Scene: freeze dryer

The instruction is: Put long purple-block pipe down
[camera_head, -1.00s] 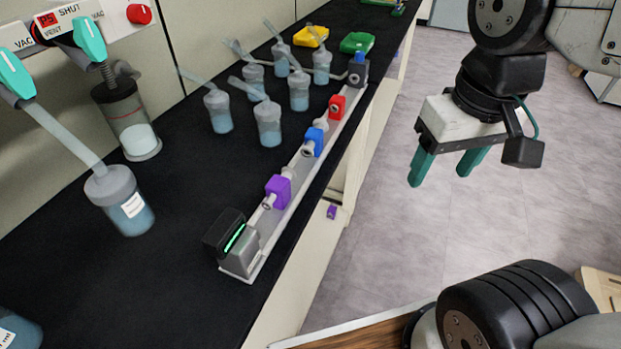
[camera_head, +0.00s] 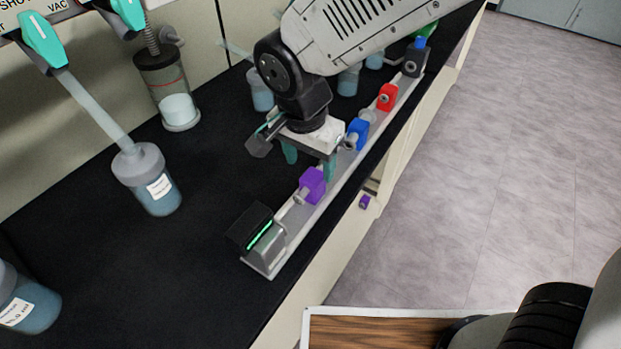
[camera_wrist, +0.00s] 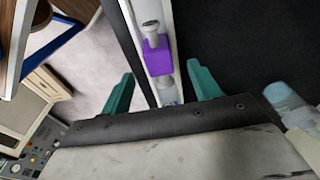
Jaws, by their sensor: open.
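The purple block (camera_head: 313,182) sits on the light rail along the bench edge, with a short grey pipe (camera_head: 299,198) at its near end. In the wrist view the purple block (camera_wrist: 157,57) and its grey pipe (camera_wrist: 151,28) lie in line with the gap between the fingers. My gripper (camera_head: 310,162) is open, its teal fingers pointing down just beyond the purple block and towards the blue one. In the wrist view my gripper (camera_wrist: 160,86) has a finger on either side of the rail and nothing held. I cannot tell whether the fingers touch anything.
The rail (camera_head: 262,267) also carries a blue block (camera_head: 357,133), a red block (camera_head: 387,97) and a dark end block (camera_head: 414,62). A grey device (camera_head: 262,240) stands at its near end. A labelled flask (camera_head: 148,180) is at left. Black bench between is clear.

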